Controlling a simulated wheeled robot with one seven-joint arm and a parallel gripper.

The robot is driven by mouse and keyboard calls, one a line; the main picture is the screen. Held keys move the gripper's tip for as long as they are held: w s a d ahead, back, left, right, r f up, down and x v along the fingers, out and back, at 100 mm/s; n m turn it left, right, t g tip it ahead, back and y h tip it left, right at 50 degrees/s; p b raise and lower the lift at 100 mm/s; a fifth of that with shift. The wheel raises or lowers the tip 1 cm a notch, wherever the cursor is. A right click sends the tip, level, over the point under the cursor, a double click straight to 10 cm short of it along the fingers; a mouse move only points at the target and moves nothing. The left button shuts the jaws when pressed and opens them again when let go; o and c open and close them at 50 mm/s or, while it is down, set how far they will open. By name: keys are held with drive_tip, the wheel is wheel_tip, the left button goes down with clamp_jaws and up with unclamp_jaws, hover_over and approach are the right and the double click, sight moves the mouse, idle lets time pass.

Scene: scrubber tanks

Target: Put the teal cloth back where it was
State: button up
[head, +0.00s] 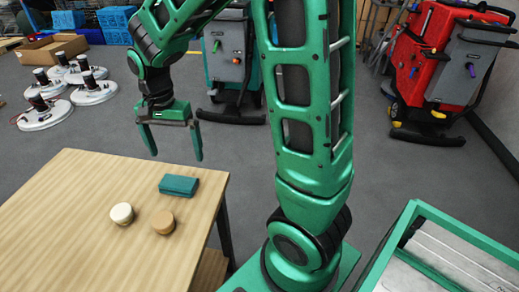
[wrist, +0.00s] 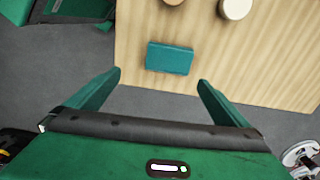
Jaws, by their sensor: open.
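The teal cloth (head: 179,185) is a small folded rectangle lying flat on the wooden table (head: 75,200), close to its far right corner. It also shows in the wrist view (wrist: 169,58), beyond my fingertips and between their lines. My gripper (head: 172,155) is open and empty, pointing down above the table's far edge, with its fingers wide apart. In the wrist view its two fingers (wrist: 160,78) frame the space just short of the cloth. The gripper is not touching the cloth.
A cream round item (head: 122,213) and a tan round item (head: 163,222) stand near the cloth. A red scrubber machine (head: 425,55) and a teal-grey one (head: 228,55) stand on the floor behind. A green-framed tray (head: 450,255) is at lower right. The table's left part is clear.

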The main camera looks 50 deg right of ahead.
drive_tip(key=s+d+r+n, duration=0.2)
drive_tip(key=s+d+r, duration=0.2)
drive_tip(key=s+d, duration=0.7)
drive_tip(key=s+d+n, duration=0.2)
drive_tip(key=s+d, duration=0.2)
drive_tip(key=s, duration=1)
drive_tip(key=shift+d+r+n, duration=0.2)
drive_tip(key=shift+r+n, duration=0.1)
drive_tip(key=shift+r, duration=0.1)
